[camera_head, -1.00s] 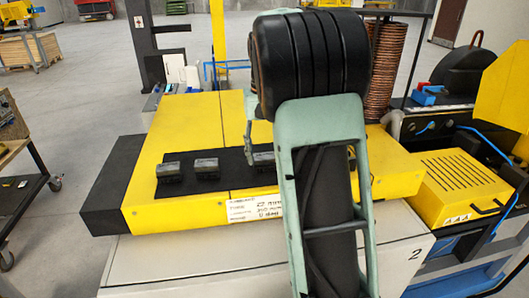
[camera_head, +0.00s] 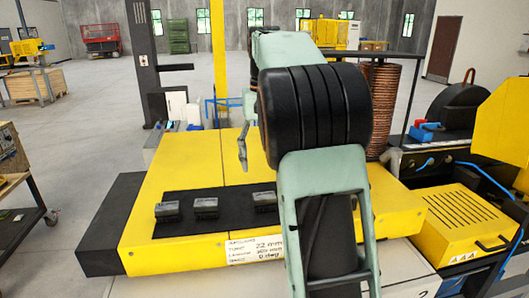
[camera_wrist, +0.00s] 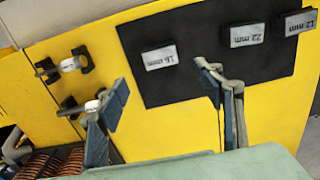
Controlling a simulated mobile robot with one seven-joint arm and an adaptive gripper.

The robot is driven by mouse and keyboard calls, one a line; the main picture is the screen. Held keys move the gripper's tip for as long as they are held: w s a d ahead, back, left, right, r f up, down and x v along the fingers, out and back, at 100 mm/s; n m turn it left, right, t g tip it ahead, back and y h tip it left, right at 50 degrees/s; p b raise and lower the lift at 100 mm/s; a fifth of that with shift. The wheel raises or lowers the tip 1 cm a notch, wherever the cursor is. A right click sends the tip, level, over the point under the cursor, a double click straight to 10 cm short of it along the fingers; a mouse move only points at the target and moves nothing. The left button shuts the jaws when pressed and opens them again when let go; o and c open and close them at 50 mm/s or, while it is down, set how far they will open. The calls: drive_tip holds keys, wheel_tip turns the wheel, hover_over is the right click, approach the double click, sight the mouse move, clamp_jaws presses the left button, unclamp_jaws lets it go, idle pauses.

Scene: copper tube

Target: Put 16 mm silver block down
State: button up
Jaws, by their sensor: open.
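The 16 mm silver block (camera_wrist: 160,57) lies on the black mat (camera_wrist: 185,90), label up, in the wrist view. In the head view it appears to be the right-hand visible block (camera_head: 265,201). My gripper (camera_wrist: 160,78) is open and empty, its two fingers apart and above the surface. The block shows between and beyond the fingertips, clear of both. In the head view one finger (camera_head: 243,150) hangs above the yellow top behind the mat; the other is hidden by my arm.
The 22 mm block (camera_wrist: 247,35) and the 12 mm block (camera_wrist: 300,22) sit on the same mat. A copper coil stack (camera_head: 380,110) stands at the back right. Bare yellow surface lies behind the mat.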

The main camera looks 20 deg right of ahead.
drive_tip(key=shift+r, duration=1.2)
